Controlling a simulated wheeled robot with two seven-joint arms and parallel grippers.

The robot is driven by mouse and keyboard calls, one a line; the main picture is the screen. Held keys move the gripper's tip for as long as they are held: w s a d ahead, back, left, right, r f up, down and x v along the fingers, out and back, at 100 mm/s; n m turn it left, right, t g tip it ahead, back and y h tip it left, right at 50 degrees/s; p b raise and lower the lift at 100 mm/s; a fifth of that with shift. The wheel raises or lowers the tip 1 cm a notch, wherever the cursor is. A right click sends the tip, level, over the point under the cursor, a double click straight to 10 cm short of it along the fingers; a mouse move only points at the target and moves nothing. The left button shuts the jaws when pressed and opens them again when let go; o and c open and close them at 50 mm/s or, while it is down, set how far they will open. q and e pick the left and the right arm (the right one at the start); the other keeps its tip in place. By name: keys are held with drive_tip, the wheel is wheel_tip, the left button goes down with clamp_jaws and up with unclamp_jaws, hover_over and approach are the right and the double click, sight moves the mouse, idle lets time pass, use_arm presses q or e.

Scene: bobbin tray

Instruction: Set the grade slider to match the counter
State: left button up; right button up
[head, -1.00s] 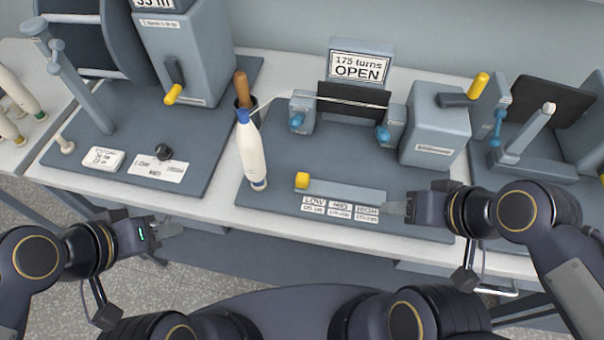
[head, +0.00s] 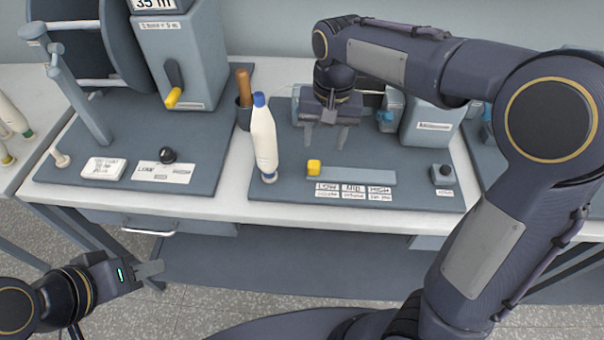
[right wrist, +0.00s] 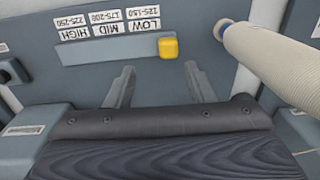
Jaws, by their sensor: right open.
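The grade slider's yellow knob (head: 314,167) sits at the left end of its grey track (head: 355,176), above the LOW label. The label plates (head: 353,191) read LOW, MID and HIGH; in the right wrist view the plates (right wrist: 107,25) appear upside down, with MID marked 175-200. My right gripper (head: 325,137) is open and empty, pointing down behind the slider, apart from the knob. In the right wrist view the knob (right wrist: 168,47) lies just beyond the open fingertips (right wrist: 159,74). My left gripper (head: 153,269) hangs in front of the bench.
A white bobbin (head: 263,137) with a blue top stands left of the slider, near my right gripper. A dark cup with a wooden handle (head: 243,90) is behind it. A black knob (head: 442,173) is right of the track.

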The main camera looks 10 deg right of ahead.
sight(314, 163)
drive_tip(key=shift+w+a+f+h, duration=0.15)
drive_tip(key=shift+w+a+f, duration=0.1)
drive_tip(key=shift+a, duration=0.2)
drive_tip(key=shift+w+a+f+h, duration=0.15)
drive_tip(key=shift+w+a+f, duration=0.1)
drive_tip(key=shift+a, duration=0.2)
wheel_tip(314, 163, down, 8)
drive_tip(key=shift+d+r, duration=0.1)
drive_tip(key=shift+r, duration=0.1)
drive_tip(key=shift+c, duration=0.4)
clamp_jaws()
